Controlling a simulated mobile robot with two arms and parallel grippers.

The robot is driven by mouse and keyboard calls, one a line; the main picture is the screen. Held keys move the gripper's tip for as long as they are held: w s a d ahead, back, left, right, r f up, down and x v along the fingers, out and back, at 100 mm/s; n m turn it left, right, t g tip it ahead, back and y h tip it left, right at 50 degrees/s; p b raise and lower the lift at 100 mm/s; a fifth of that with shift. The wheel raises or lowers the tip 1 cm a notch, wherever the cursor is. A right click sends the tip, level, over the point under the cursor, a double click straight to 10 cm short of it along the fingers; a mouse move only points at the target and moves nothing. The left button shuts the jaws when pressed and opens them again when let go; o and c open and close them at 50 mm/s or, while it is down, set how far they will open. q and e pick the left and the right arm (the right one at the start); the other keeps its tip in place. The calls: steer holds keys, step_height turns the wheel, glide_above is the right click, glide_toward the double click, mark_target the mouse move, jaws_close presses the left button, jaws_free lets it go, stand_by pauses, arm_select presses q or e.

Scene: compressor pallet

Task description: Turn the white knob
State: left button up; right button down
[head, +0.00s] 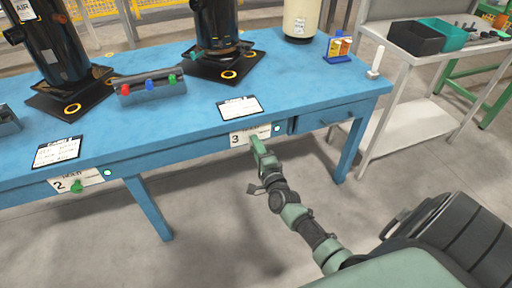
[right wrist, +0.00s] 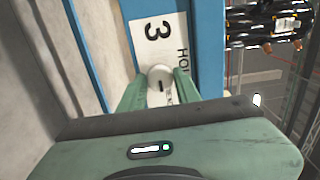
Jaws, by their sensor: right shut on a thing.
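The white knob (right wrist: 159,74) shows in the right wrist view, on the white plate marked 3 (right wrist: 160,40), with a dark mark on its face. My right gripper (right wrist: 157,87) has a green finger on each side of the knob and is shut on it. In the head view, my right gripper (head: 257,143) reaches the plate marked 3 (head: 247,136) on the front edge of the blue table (head: 190,120); there it hides the knob. My left gripper is not in view.
A plate marked 2 (head: 70,184) with a green knob is farther left on the edge. Black cylinders (head: 215,25) and a box with coloured knobs (head: 150,87) stand on the table. A grey cart (head: 420,115) with bins is at right. Floor in front is clear.

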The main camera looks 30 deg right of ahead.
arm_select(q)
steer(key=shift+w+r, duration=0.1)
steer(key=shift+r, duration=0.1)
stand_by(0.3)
arm_select(e)
steer(key=c, duration=1)
jaws_free()
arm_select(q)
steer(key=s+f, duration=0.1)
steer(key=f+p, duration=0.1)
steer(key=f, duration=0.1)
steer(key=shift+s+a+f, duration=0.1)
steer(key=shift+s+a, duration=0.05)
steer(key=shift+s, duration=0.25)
arm_select(e)
steer(key=v, duration=0.8)
steer(key=shift+w, duration=0.1)
